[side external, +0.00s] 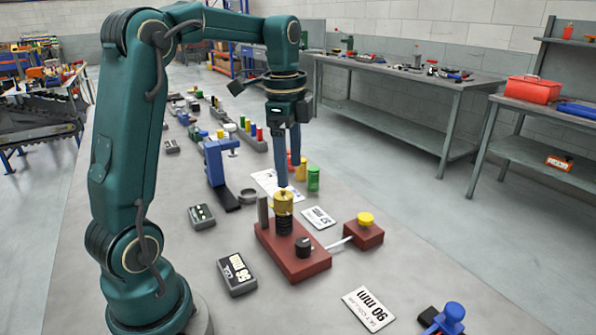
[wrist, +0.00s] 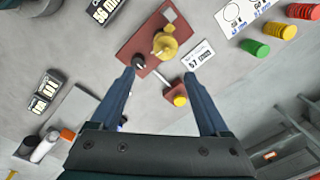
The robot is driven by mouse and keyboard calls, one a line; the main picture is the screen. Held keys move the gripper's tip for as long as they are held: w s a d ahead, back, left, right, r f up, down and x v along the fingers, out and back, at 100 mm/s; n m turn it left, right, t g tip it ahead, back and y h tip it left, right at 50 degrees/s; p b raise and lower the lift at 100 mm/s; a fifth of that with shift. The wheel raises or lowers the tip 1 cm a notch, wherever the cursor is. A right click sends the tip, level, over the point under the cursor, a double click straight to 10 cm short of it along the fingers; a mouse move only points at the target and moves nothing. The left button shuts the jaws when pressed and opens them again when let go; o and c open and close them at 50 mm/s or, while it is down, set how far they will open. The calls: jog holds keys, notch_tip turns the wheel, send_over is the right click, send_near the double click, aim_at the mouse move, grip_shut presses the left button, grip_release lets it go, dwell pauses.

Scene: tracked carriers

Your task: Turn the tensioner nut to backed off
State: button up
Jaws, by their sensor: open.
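The tensioner nut, a brass-coloured piece (side external: 284,201), sits on a dark threaded post on a red-brown base block (side external: 312,265). In the wrist view the nut (wrist: 166,43) shows beyond the fingertips, with a small arm sticking out at its lower side. My gripper (side external: 288,180) is open and empty, pointing down.
A black knob (side external: 303,246) and an upright grey plate (side external: 263,212) stand on the base. A rod links it to a red block with a yellow button (side external: 365,219). A black display box (side external: 237,275), number cards (side external: 370,308) and a blue clamp stand (side external: 217,165) are nearby.

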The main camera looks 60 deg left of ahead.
aim_at(284, 195)
jog(key=a+f, duration=0.2)
jog(key=shift+s+a+f+n+g, duration=0.1)
jog(key=shift+f+n+g, duration=0.25)
jog(key=shift+n+g, duration=0.05)
jog(key=shift+f, duration=2.35)
grip_shut()
